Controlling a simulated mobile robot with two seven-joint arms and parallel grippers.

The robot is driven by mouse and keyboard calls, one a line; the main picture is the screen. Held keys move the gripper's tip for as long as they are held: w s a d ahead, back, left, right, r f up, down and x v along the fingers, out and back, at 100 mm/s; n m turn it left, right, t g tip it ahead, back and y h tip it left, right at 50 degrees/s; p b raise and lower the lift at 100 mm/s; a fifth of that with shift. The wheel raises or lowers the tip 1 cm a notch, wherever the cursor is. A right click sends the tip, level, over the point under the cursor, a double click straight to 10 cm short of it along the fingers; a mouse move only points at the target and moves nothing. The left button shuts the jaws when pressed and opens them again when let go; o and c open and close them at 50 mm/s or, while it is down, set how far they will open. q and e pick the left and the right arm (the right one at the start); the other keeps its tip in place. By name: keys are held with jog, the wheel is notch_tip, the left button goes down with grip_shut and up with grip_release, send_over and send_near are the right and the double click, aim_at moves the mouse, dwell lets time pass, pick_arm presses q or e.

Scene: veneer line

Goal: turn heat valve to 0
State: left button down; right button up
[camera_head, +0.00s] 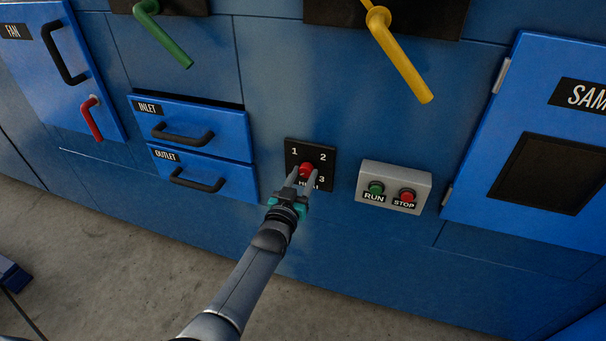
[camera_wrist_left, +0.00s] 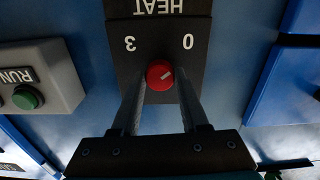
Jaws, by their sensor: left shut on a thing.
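The heat valve is a red round knob (camera_head: 306,169) on a black plate (camera_head: 296,145) marked 1, 2, 3 and HEAT. In the left wrist view the red knob (camera_wrist_left: 160,75) is seen close, with the 3 and the 0 on the plate (camera_wrist_left: 150,32) upside down. Its white line slants to the upper right, roughly toward the 0. My left gripper (camera_head: 306,174) is at the plate, its two fingers on either side of the knob, shut on it. In the head view the gripper hides the 0. My right gripper is not in view.
A grey box (camera_head: 394,187) with RUN and STOP buttons sits just right of the plate. INLET (camera_head: 215,125) and OUTLET (camera_head: 225,180) drawers with black handles are to the left. Green (camera_head: 165,38) and yellow (camera_head: 402,60) levers hang above. A SAMPLE-side door (camera_head: 500,190) is at the right.

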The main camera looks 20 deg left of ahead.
pick_arm(q)
jog(key=shift+n, duration=0.7)
jog(key=shift+c, duration=2.1)
grip_release()
